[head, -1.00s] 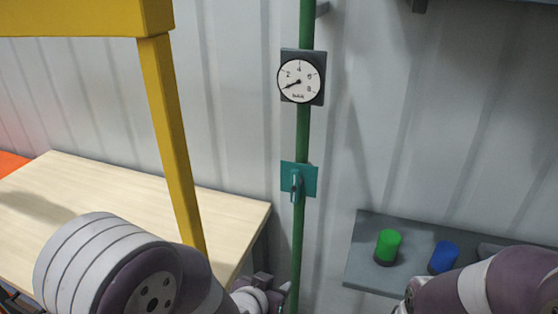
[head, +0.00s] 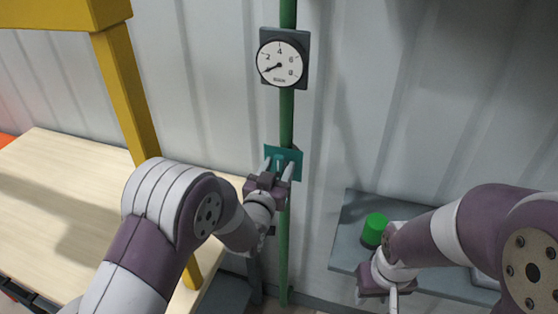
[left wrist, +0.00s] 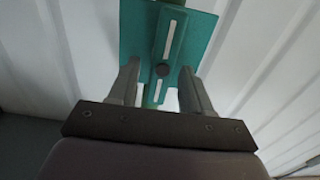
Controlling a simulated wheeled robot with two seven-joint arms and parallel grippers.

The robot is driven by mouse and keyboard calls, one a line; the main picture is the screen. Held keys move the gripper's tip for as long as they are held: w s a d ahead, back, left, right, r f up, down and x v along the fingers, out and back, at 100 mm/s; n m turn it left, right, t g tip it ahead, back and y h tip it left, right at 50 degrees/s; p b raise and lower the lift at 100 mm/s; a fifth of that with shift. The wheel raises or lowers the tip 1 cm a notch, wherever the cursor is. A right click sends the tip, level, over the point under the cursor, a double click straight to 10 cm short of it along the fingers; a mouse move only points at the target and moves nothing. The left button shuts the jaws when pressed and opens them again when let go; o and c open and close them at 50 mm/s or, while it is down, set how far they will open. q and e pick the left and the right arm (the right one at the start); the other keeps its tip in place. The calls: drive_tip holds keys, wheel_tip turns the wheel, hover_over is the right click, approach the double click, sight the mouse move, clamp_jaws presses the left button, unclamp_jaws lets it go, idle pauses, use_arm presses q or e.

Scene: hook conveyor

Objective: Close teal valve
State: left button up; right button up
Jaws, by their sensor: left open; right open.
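The teal valve (head: 284,158) is a square teal plate with a lever, mounted on the green vertical pipe (head: 287,118) below a gauge. In the left wrist view the plate (left wrist: 196,32) fills the upper middle, and its lever (left wrist: 169,42) runs roughly along the pipe with a light stripe. My left gripper (head: 279,171) is open right in front of the valve. In its wrist view the fingers (left wrist: 157,88) stand on either side of the lever's lower part; contact cannot be told. My right gripper (head: 392,302) is open and empty, low at the right by the grey shelf.
The pressure gauge (head: 280,62) has its needle near the low end. A green button (head: 374,229) stands on the grey shelf (head: 348,232) at right. A wooden table (head: 60,190) and a yellow post (head: 128,85) are at left, close to my left arm.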

use_arm(q)
drive_tip(key=shift+w+d, duration=0.15)
drive_tip(key=shift+w, duration=0.4)
clamp_jaws()
